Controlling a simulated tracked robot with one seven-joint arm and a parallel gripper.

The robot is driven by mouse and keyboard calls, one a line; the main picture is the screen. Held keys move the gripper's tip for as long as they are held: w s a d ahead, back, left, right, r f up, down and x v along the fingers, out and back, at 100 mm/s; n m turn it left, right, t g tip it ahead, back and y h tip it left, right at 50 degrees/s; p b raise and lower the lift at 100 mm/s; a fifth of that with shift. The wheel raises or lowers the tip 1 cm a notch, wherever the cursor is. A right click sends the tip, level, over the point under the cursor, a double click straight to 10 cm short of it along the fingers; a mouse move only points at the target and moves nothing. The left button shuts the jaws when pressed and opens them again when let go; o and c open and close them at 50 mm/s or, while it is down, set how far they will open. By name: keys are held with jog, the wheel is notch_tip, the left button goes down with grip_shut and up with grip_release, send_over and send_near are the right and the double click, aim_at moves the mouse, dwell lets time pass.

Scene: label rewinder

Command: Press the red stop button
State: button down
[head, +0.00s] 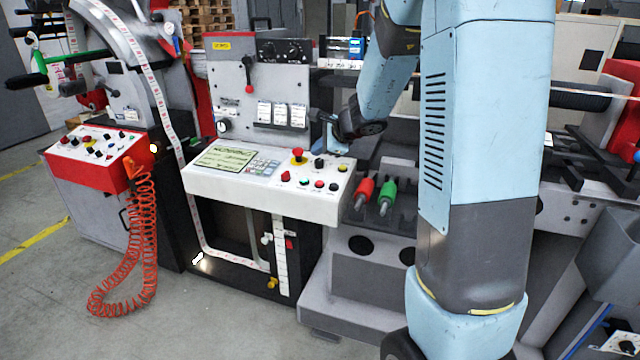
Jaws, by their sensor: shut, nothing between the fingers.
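The red stop button (298,153) is a red mushroom head on a yellow base, at the back of the white sloping control panel (240,194) in the head view. My gripper (324,122) is small in this view, behind and to the right of the button, near the machine's grey upright face. It is shut, with nothing held. It looks apart from the button, though the exact gap in depth is hard to judge. The button's top is in plain sight, and my arm does not cover it.
Smaller red, green and black buttons (304,181) share the panel. A grey upright box (280,90) with a red-knobbed lever rises behind it. Red and green handled tools (387,192) stand to the right. A red control box (95,150) with a coiled orange cable (140,240) is at left.

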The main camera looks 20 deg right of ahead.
jog(key=shift+w+d+f, duration=0.15)
jog(key=shift+f, duration=1.25)
jog(key=shift+w+d+f, duration=0.1)
jog(key=shift+w+f, duration=0.1)
jog(key=shift+f, duration=1.2)
jog(key=shift+w+d+f, duration=0.15)
jog(key=shift+f, duration=1.25)
jog(key=shift+w+f, duration=0.1)
jog(key=shift+f, duration=0.7)
jog(key=shift+r, duration=0.9)
jog(key=shift+s+a+r, duration=0.15)
jog(key=shift+s+r, duration=0.05)
jog(key=shift+r, duration=1.05)
jog(key=shift+s+a+r, duration=0.1)
jog(key=shift+s+r, duration=0.1)
jog(key=shift+r, duration=1.05)
